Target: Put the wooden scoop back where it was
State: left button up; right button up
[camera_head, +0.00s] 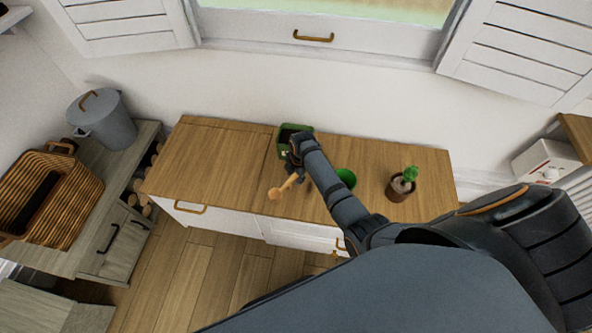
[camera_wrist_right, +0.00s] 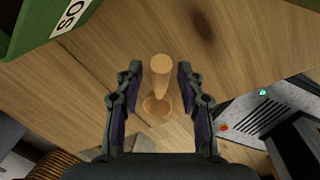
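The wooden scoop (camera_head: 284,189) is at the front part of the wooden counter top (camera_head: 215,163), its round end toward the front edge. My right gripper (camera_head: 296,168) is at the scoop's other end. In the right wrist view the scoop (camera_wrist_right: 160,82) shows between the two fingers of my right gripper (camera_wrist_right: 158,72), with a gap on each side; the fingers are apart. I cannot tell whether the scoop touches the counter. My left gripper is out of view.
A green round container (camera_head: 346,178) stands just right of my right forearm, partly hidden. A potted plant (camera_head: 400,188) stands farther right. The counter's left part is clear. A wicker basket (camera_head: 62,199) and grey lidded bin (camera_head: 109,124) are on the left cabinet.

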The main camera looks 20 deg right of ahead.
notch_tip(320, 180, up, 12)
jog(key=s+p, duration=0.1)
jog(key=p, duration=0.1)
jog(key=shift+s+d+f+p, duration=0.25)
jog(key=shift+s+d+p, duration=0.05)
jog(key=shift+s+p, duration=0.05)
